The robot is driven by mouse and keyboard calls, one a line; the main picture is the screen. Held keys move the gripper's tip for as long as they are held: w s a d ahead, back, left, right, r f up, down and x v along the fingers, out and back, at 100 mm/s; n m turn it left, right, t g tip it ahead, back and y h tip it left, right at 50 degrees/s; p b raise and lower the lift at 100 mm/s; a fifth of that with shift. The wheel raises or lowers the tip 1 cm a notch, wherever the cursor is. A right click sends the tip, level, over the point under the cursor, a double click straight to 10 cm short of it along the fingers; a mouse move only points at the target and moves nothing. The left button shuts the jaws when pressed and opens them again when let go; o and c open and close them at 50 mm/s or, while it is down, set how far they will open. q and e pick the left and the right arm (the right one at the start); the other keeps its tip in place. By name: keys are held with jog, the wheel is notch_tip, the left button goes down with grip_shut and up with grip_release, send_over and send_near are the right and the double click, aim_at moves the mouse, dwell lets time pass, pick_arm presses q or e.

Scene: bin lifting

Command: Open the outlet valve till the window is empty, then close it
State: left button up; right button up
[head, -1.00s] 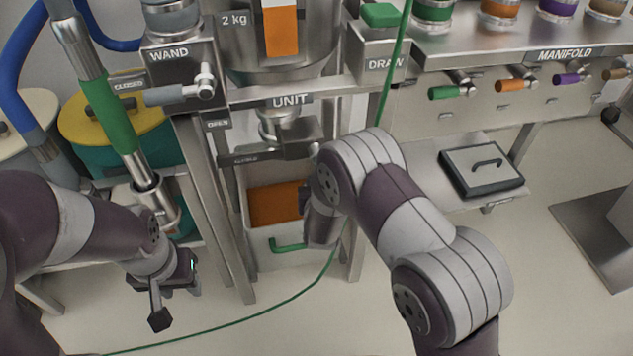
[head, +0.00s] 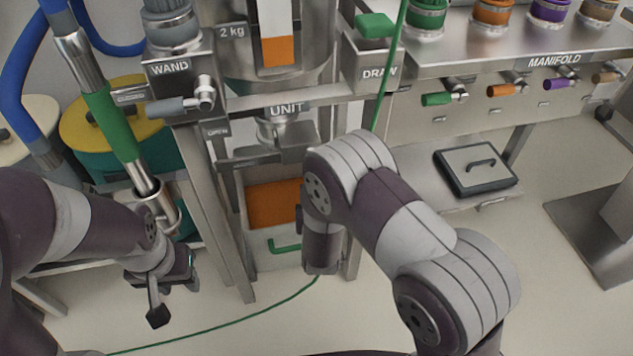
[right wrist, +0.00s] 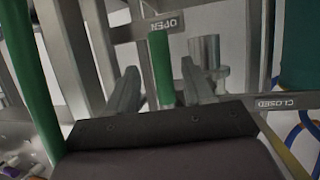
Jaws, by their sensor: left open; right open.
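The sight window (head: 278,35) on the hopper shows orange in its lower part and pale space above. Below the UNIT label, the metal outlet (head: 283,132) stands above an orange-filled bin (head: 273,203). My right arm hides its right gripper in the head view. In the right wrist view my right gripper (right wrist: 159,68) is open, with a green bar (right wrist: 160,75) between its fingers near an OPEN label (right wrist: 166,24). I cannot tell whether the fingers touch it. My left gripper (head: 172,298) is open and empty, low at the left, away from the outlet.
The manifold (head: 540,65) with coloured handles is at the right. A thin green cable (head: 230,328) crosses the floor.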

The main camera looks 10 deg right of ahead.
jog(key=p+v, duration=0.1)
jog(key=v, duration=0.5)
jog(key=shift+p, duration=0.3)
jog(key=shift+s, duration=0.1)
